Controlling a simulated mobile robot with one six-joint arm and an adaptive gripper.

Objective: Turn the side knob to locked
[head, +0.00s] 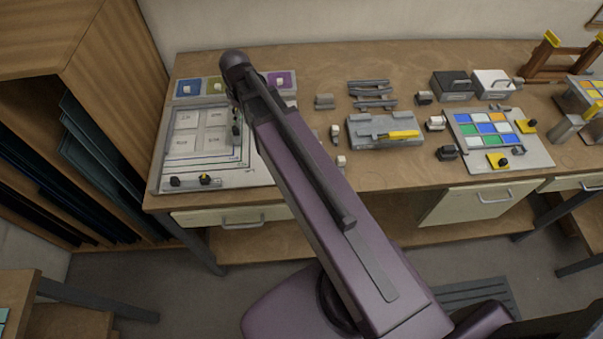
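My purple arm link crosses the middle of the head view and hides part of the bench behind it. Several small knobs show, and I cannot tell which one is the side knob. A black knob (176,182) and a dark knob with a yellowish part (205,180) are at the front edge of the left panel (240,178). Two black knobs sit on yellow squares, one at the right (531,123) and one at the front (502,162) of the coloured-tile panel (540,158). Their lock markings are too small to read.
The wooden bench (385,180) also carries a grey block with a yellow bar (402,134), black and white boxes (492,84), dark bars (372,95) and several small blocks. A wooden rack (110,50) stands left. Drawers (232,217) hang below.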

